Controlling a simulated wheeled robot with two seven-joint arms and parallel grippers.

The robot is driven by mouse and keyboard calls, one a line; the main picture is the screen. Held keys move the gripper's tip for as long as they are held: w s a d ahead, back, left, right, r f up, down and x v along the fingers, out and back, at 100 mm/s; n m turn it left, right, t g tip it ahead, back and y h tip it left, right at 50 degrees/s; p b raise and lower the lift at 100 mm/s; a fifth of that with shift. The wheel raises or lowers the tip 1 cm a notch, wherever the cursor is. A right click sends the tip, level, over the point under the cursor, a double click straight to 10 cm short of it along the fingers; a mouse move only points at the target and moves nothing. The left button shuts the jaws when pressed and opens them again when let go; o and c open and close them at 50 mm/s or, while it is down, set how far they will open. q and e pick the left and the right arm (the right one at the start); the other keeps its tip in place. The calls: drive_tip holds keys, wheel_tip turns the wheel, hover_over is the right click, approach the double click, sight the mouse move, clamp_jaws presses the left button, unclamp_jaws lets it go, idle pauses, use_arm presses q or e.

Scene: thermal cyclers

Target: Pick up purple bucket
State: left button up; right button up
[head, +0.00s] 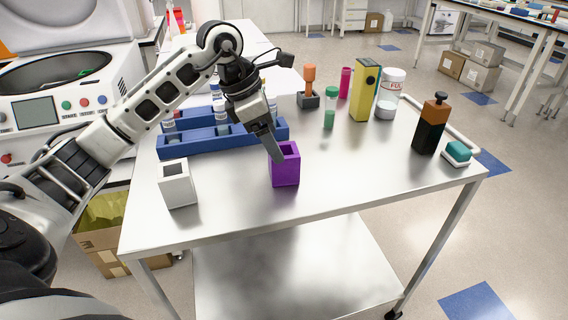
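The purple bucket (286,167) is a small open-topped square container standing upright near the front middle of the metal table. My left gripper (276,152) reaches down from the upper left to the bucket's top. A grey finger overlaps the bucket's left rim in the picture. The other finger is hidden or not distinct, and I cannot tell whether the finger touches the rim or lies inside the opening. The bucket appears to rest on the tabletop. My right gripper is not in view.
A white square container (177,184) stands left of the bucket. A blue rack (185,146) with bottles lies behind. A green-capped tube (330,108), yellow box (364,92), white jar (390,95) and dark bottle (431,125) stand right. The table's front right is clear.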

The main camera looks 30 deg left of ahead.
sight(287, 163)
use_arm(q)
drive_tip(key=x, duration=0.8)
drive_tip(key=shift+w+d+p, duration=0.1)
drive_tip(key=shift+d+p, duration=0.05)
drive_tip(key=shift+p, duration=0.25)
drive_tip(key=shift+r, duration=0.1)
drive_tip(key=c, duration=1.3)
